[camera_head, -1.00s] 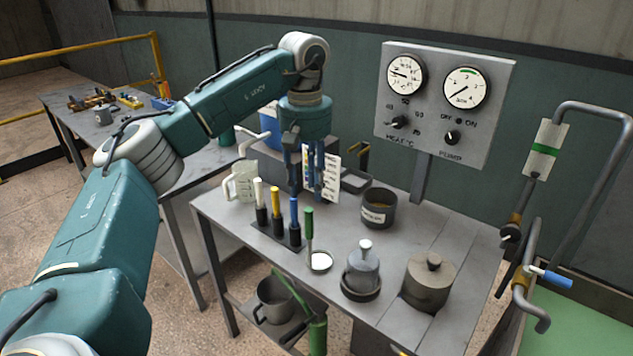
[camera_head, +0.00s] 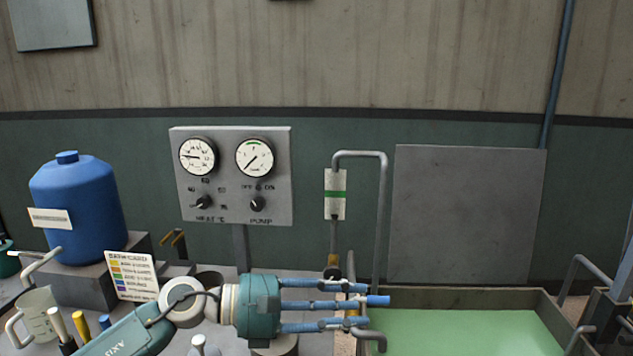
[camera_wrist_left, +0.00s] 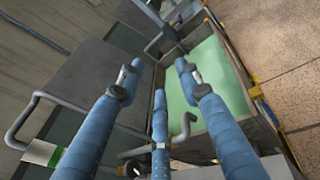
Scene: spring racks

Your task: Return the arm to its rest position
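My left arm (camera_head: 125,333) comes in low from the left in the head view. My left gripper (camera_head: 362,304) points right, in front of the bent grey pipe and near the left edge of the green basin. Its three blue fingers are spread apart. In the left wrist view the gripper (camera_wrist_left: 160,82) has clear space between its fingertips and nothing in it. I cannot tell from the head view how far the fingers are from the pipe. My right gripper is not in view.
A gauge panel (camera_head: 232,222) stands behind the arm. A blue jug (camera_head: 77,210), a colour card (camera_head: 132,277) and a pale mug (camera_head: 38,318) are at the left. The bent pipe (camera_head: 381,220) rises beside the green basin (camera_head: 470,334). The air above the basin looks free.

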